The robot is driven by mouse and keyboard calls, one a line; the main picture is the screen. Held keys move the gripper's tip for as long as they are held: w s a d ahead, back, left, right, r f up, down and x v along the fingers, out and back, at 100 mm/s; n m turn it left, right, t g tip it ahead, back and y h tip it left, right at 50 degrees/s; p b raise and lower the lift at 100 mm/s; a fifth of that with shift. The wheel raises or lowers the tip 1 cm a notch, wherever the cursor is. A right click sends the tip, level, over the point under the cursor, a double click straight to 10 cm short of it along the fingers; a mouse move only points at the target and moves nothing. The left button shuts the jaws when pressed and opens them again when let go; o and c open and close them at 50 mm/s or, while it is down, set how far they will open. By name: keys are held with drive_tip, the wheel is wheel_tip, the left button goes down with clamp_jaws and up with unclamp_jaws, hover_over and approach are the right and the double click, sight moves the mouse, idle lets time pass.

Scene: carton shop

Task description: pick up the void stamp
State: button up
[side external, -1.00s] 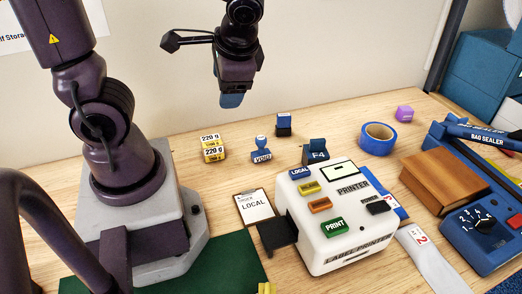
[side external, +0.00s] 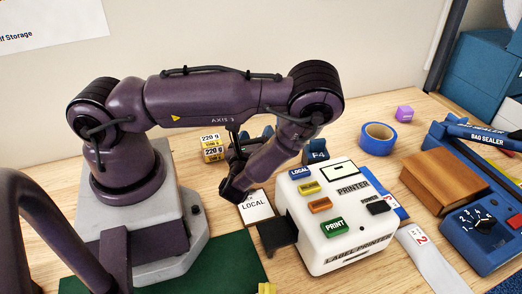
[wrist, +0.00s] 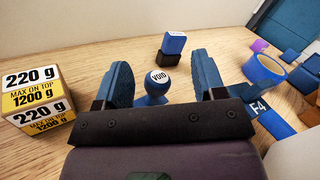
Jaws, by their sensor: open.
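The void stamp (wrist: 159,78) is blue with a round white top marked VOID. In the wrist view it stands upright on the wooden table between the two blue fingers of my gripper (wrist: 160,58). The fingers are open, with a visible gap on both sides of the stamp's knob. The lower part of the stamp is hidden behind the gripper's dark crossbar. In the side external view my gripper (side external: 251,143) is low over the table beside the yellow weights, and the arm hides the stamp.
Stacked 220 g blocks (wrist: 37,95) stand close left of the gripper. A blue and black block stamp (wrist: 172,46) stands behind the void stamp. A blue F4 piece (wrist: 262,108) and tape roll (wrist: 264,70) are to the right. The label printer (side external: 340,215) is nearby.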

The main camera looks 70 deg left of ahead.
wheel_tip(320, 180, down, 3)
drive_tip(key=shift+s+d+r+m+t+h, duration=0.1)
drive_tip(key=shift+s+d+m+t+h, duration=0.05)
drive_tip(key=shift+m+t+h, duration=0.8)
drive_tip(key=shift+x, duration=2.45)
drive_tip(key=shift+c, duration=0.5)
drive_tip(key=c, duration=0.9)
